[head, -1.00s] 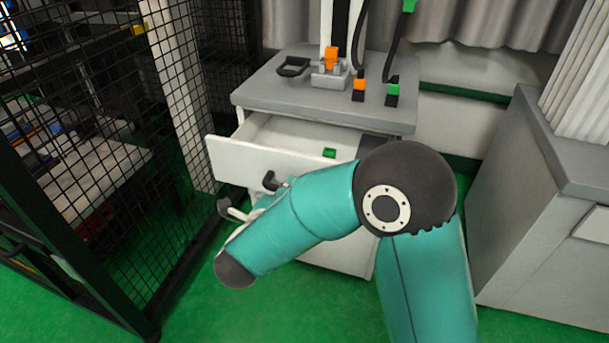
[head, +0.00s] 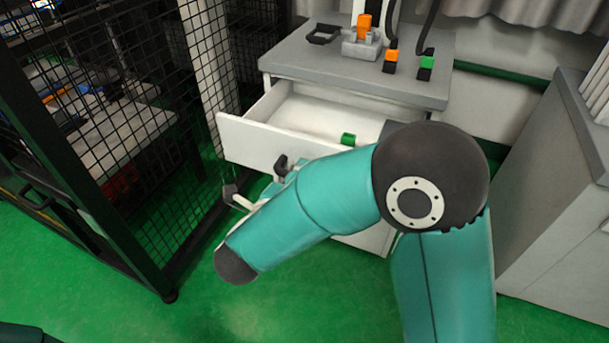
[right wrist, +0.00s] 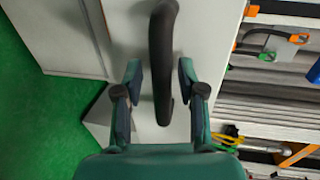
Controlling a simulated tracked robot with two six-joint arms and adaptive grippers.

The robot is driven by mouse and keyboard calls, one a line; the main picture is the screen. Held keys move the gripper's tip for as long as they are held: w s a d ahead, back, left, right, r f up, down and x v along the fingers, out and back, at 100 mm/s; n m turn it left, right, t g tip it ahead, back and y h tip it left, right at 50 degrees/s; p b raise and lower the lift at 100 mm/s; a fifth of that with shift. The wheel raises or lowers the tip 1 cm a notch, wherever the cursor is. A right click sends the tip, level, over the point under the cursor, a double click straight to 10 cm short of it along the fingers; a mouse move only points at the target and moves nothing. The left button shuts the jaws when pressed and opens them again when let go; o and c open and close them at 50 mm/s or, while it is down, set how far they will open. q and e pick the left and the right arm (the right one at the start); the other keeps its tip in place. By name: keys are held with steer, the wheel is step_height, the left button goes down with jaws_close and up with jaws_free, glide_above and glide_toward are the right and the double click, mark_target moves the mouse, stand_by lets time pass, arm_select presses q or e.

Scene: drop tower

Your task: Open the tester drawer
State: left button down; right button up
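The tester drawer (head: 255,143) is a white drawer under the grey cabinet top in the head view. It stands pulled out, with its inside and a green block (head: 348,139) showing. In the right wrist view a dark curved handle (right wrist: 162,50) stands out from a white panel. My right gripper (right wrist: 160,80) has its fingers apart on either side of this handle, with a gap on each side. In the head view the right gripper (head: 256,178) is in front of the drawer, partly behind my teal arm.
The tester (head: 361,45) stands on the cabinet top, with orange and green switches (head: 425,64) beside it. A black mesh fence (head: 110,130) stands close at the left. A grey cabinet (head: 555,190) is at the right. Green floor (head: 300,300) is free in front.

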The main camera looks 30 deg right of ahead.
steer(key=shift+s+r, duration=0.1)
steer(key=v, duration=1.1)
steer(key=shift+s+a, duration=0.25)
steer(key=shift+a, duration=0.1)
